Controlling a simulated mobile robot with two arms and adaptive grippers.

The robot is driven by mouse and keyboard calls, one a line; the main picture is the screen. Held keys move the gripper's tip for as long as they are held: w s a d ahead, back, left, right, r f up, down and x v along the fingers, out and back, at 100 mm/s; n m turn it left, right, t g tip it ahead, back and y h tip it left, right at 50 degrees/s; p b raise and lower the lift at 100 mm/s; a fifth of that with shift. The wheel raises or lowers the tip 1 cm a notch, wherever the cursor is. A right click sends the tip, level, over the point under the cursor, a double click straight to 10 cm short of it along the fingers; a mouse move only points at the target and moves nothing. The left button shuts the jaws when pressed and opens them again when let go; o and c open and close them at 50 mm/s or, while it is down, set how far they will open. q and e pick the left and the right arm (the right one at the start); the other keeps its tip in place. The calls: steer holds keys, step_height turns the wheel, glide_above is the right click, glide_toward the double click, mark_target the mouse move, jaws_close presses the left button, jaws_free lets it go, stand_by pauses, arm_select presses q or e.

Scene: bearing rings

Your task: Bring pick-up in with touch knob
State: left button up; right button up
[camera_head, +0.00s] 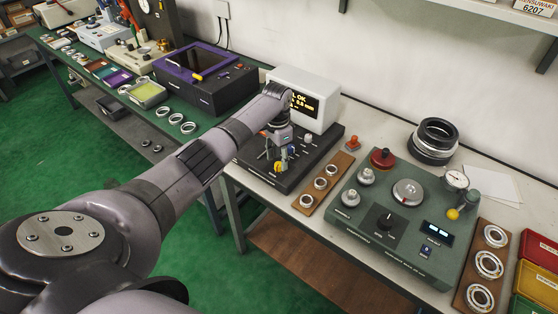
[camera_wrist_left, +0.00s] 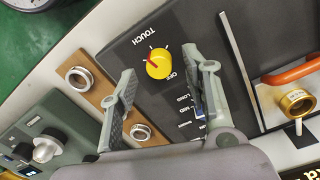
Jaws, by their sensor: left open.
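The touch knob (camera_wrist_left: 159,63) is a round yellow knob with a red pointer line on a dark panel, between the printed words TOUCH and OFF. My left gripper (camera_wrist_left: 167,80) is open, its two grey fingers on either side of the knob in the wrist view, with visible gaps. In the head view my left gripper (camera_head: 277,154) points down over the front of the dark device (camera_head: 318,140), with the yellow knob (camera_head: 281,167) just below it. A brass ring-shaped part (camera_wrist_left: 296,102) beside an orange arm shows at right in the wrist view; I cannot tell whether it is the pick-up.
A display box (camera_head: 305,96) with yellow text stands behind the device. A wooden ring board (camera_head: 323,184) and a green tester (camera_head: 393,215) with knobs lie to the right. A purple-topped box (camera_head: 203,75) stands on the left bench. Black rings (camera_head: 434,140) are stacked near the wall.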

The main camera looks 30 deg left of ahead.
mark_target(278, 162)
arm_select(q)
step_height(278, 162, up, 10)
steer(key=shift+a+r, duration=0.2)
steer(key=shift+r, duration=0.05)
steer(key=shift+w, duration=0.1)
stand_by(0.4)
